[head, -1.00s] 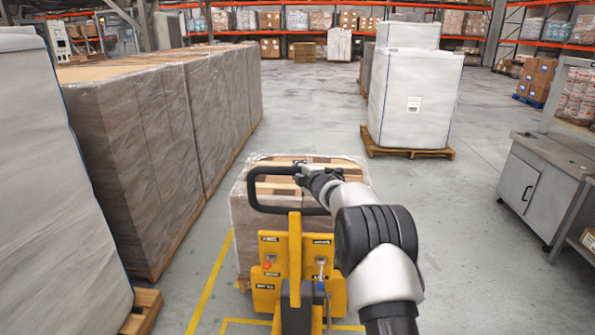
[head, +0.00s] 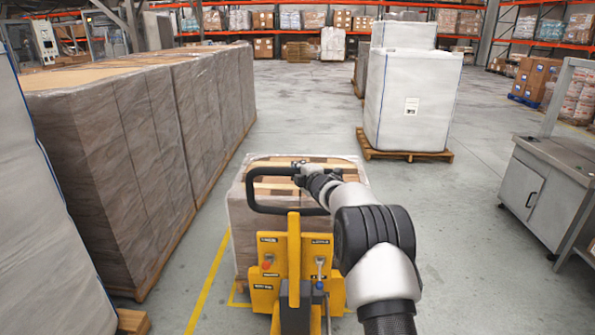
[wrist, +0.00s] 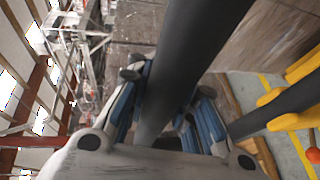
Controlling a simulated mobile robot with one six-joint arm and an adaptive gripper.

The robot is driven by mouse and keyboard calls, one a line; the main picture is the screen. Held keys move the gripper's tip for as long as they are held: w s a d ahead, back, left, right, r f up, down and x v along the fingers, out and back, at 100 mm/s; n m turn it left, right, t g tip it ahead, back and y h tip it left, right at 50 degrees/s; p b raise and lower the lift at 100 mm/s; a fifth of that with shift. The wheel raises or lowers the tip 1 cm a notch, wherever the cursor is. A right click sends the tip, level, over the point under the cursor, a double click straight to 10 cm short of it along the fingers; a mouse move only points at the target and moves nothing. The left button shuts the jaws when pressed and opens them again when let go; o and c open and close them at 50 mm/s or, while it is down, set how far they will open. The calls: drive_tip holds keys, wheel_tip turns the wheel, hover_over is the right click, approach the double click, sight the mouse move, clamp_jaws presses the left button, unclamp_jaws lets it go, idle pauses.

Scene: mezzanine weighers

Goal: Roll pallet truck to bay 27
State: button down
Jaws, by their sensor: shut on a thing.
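The yellow pallet truck (head: 293,262) stands right in front of me in the head view, with its black loop handle (head: 250,190) upright. A wrapped load on a wooden pallet (head: 237,220) sits at its far side. My gripper (head: 299,172) is at the top right of the handle loop. In the wrist view, the black handle bar (wrist: 190,65) runs between the blue-grey fingers of my gripper (wrist: 165,105), which are shut on it. The truck's forks are hidden. No bay number can be read.
A row of tall wrapped pallets (head: 115,150) lines the left side, with a white wrapped stack (head: 45,240) nearer. A white wrapped load (head: 412,95) on a pallet stands ahead right. A grey cabinet bench (head: 545,190) is at right. The floor between is clear.

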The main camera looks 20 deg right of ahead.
drive_tip(key=shift+r, duration=0.5)
drive_tip(key=c, duration=1.7)
unclamp_jaws()
drive_tip(key=shift+s+d, duration=0.1)
drive_tip(key=o, duration=0.3)
drive_tip(key=shift+o, duration=0.3)
drive_tip(key=shift+f, duration=0.2)
drive_tip(key=shift+s, duration=0.1)
drive_tip(key=a+v, duration=0.1)
drive_tip(key=v, duration=1)
drive_tip(key=shift+s+d, duration=0.4)
drive_tip(key=shift+d, duration=0.05)
